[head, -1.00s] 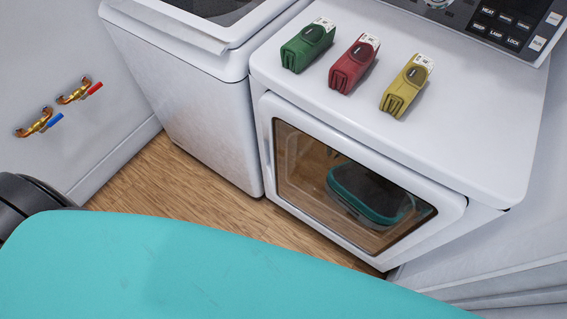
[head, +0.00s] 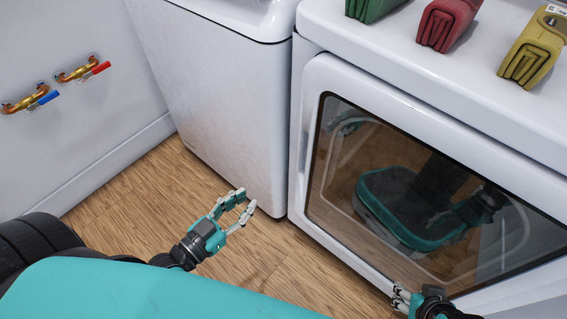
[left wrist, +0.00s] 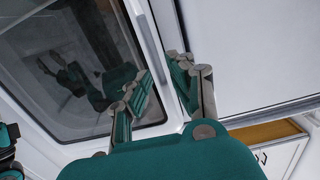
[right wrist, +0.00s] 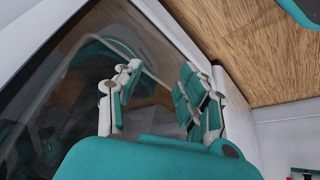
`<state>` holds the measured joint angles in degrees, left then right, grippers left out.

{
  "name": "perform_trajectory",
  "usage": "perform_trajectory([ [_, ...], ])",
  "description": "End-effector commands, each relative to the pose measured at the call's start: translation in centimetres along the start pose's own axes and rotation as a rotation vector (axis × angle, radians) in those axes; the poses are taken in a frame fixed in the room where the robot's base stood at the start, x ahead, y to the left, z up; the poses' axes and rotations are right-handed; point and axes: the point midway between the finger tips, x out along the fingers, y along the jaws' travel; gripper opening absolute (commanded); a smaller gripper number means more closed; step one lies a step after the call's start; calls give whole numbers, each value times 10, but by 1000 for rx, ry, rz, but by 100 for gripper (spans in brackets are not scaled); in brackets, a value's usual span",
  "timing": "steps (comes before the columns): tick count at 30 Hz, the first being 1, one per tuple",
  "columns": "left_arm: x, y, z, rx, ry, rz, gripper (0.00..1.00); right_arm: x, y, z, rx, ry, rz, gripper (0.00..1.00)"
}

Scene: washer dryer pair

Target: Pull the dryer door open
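The dryer door (head: 322,82) has a white frame around a dark glass window (head: 400,140). It looks shut, flush with the dryer's front (head: 440,75). My right gripper (head: 402,297) is low in front of the door, partly cut off by the frame's bottom. Its fingers (right wrist: 158,90) are apart and empty in the right wrist view.
The white washer (head: 220,95) stands left of the dryer with a narrow gap. Green (head: 372,8), red (head: 447,22) and yellow (head: 533,48) folded items lie on the dryer top. Wall valves (head: 78,70) are at left. Wooden floor (head: 150,195) is clear before the machines.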

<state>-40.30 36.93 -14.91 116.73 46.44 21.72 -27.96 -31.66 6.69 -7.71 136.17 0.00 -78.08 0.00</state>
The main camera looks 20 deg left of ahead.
Motion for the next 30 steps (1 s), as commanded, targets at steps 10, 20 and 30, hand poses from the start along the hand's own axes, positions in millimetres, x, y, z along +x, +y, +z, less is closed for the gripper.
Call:
perform_trajectory([
  [10, 17, 8, -23, -25, 70, 10, 21, -17, 0, -11, -1, 64, 0, 40],
  [20, 87, 9, -29, -26, 71, 10, 21, -14, -3, -34, -4, 170, -6, 40],
  [30, 153, 10, -32, -26, 67, 11, 21, -15, -4, -39, -5, 193, -7, 40],
])
